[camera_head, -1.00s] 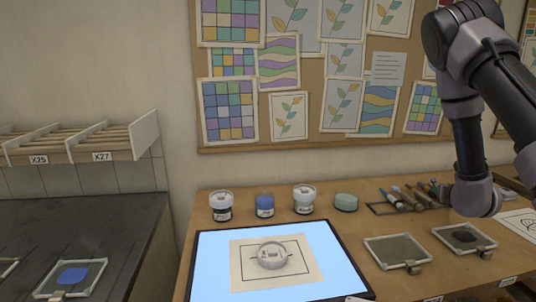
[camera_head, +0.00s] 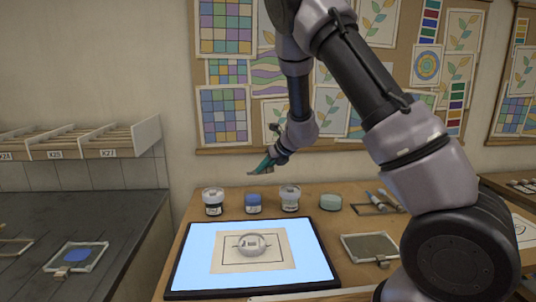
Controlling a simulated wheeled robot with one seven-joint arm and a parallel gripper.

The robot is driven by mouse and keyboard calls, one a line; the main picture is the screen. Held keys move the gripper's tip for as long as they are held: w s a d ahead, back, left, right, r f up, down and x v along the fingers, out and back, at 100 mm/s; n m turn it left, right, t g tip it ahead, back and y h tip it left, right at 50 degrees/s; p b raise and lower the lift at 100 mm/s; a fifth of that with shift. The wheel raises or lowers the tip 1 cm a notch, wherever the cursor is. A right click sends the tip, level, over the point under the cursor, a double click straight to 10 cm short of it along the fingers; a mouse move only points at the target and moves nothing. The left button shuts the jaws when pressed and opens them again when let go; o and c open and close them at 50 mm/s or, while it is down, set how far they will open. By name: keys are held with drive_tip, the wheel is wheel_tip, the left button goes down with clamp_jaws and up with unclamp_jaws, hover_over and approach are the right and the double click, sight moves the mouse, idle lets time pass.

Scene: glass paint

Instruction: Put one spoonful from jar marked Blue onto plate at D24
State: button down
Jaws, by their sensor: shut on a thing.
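My gripper (camera_head: 277,143) is shut on a slim teal tool (camera_head: 262,165). It holds the tool tilted down to the left, in the air above the jars. The tool's tip is too small to tell its shape. The jar with blue contents (camera_head: 253,203) stands upright on the wooden table, between a dark jar (camera_head: 213,202) on its left and a pale-lidded jar (camera_head: 290,198) on its right. The jar labels are too small to read. A framed grey plate (camera_head: 370,247) lies right of the lit panel. A plate with a blue patch (camera_head: 77,257) lies on the dark bench. No D24 mark is readable.
The light panel (camera_head: 180,275) lies in front of the jars, with a paper sheet and a round clear object (camera_head: 251,244) on it. A mint tub (camera_head: 331,202) and a tool tray (camera_head: 372,208) are to the right. Slotted shelves (camera_head: 90,140) hang at left.

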drive_tip(key=s+a+r+g, duration=0.2)
drive_tip(key=a, duration=0.1)
wheel_tip(320, 180, up, 5)
drive_tip(key=g+h, duration=0.2)
drive_tip(key=g, duration=0.3)
hover_over(270, 168)
drive_tip(key=shift+f+n, duration=0.15)
drive_tip(key=shift+n, duration=0.15)
wheel_tip(270, 168, down, 5)
drive_tip(key=shift+f, duration=0.1)
drive_tip(key=shift+w+a+f, duration=0.3)
drive_tip(key=shift+a+f, duration=0.25)
drive_tip(key=shift+f, duration=0.25)
drive_tip(key=shift+w+a+f, duration=0.3)
drive_tip(key=shift+a+f, duration=0.2)
drive_tip(key=shift+f, duration=0.3)
drive_tip(key=shift+r, duration=0.1)
